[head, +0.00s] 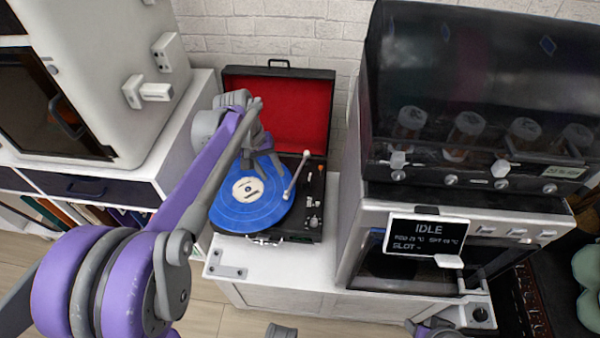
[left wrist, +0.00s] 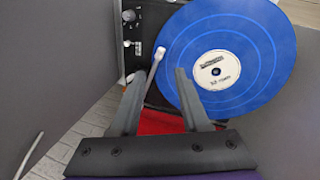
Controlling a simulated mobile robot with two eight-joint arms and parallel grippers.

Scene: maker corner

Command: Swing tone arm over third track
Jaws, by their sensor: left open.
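A blue record (head: 231,211) with a cream label and faint rings lies in an open record player case (head: 298,232). The pale tone arm (head: 295,176) stands at the record's right side, its head end by the rim. In the left wrist view, the tone arm's head (left wrist: 160,52) lies at the edge of the record (left wrist: 245,50), just beyond the fingertips. My left gripper (head: 263,163) is open above the back of the record. The left wrist view shows its two fingers (left wrist: 160,74) apart, with the tone arm showing between them; contact cannot be told. My right gripper does not show clearly.
The red-lined lid (head: 285,108) stands open behind the record. A large machine with an IDLE display (head: 427,238) stands close on the right. A white cabinet (head: 110,60) stands left. The white top in front of the case is mostly clear.

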